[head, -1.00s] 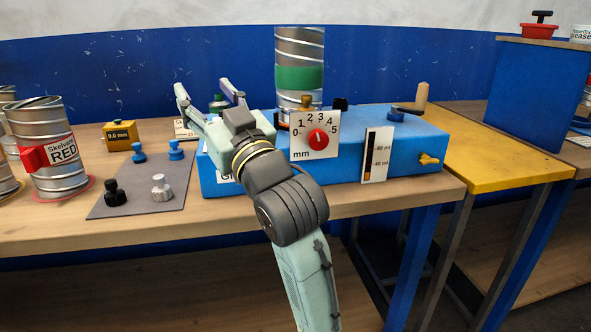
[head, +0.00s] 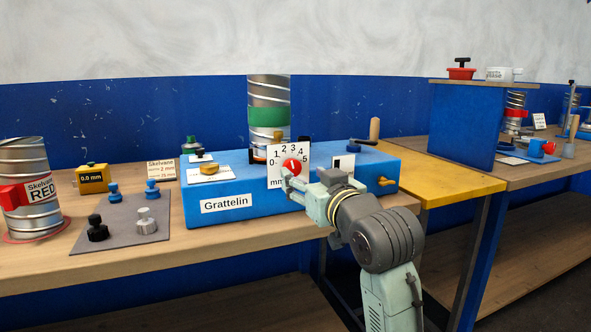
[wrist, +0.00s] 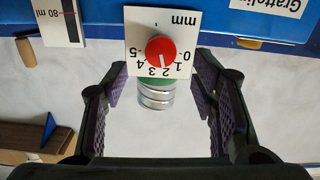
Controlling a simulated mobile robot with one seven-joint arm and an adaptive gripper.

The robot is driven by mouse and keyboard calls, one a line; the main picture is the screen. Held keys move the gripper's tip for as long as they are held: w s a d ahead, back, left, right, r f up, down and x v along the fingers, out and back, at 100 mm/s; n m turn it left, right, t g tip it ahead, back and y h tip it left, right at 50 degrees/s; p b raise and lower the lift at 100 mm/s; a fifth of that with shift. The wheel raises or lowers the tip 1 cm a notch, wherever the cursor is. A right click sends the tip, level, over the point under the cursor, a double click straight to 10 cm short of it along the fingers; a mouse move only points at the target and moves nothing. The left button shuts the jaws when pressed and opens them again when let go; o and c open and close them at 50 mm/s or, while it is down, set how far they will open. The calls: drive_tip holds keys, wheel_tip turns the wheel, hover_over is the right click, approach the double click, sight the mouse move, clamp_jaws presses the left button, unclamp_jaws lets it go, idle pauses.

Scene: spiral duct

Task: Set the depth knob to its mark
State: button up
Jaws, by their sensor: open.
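The depth knob (head: 291,166) is a red round knob on a white dial plate (head: 275,157) marked 0 to 5 mm, on the front of the blue Grattelin machine (head: 235,205). In the wrist view the knob (wrist: 160,52) appears upside down, its white pointer line near 2, toward 3. I cannot make out a separate target mark on the plate. My gripper (wrist: 160,84) is open and empty, its dark fingers spread wide left and right of the knob in the picture. In the head view my gripper (head: 292,188) is just in front of the dial and hides its lower right.
A volume gauge (head: 343,163) and a yellow tap (head: 386,182) are to the right of the dial. A spiral duct (head: 268,110) stands behind it. A grey mat (head: 120,232) with several small knobs lies left of the machine.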

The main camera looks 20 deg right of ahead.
sight(293, 169)
drive_tip(key=w, duration=0.5)
drive_tip(key=shift+w+a+p, duration=0.15)
drive_tip(key=shift+w+p, duration=0.05)
drive_tip(key=shift+p, duration=0.1)
drive_tip(key=shift+c, duration=0.5)
drive_tip(key=c, duration=1.1)
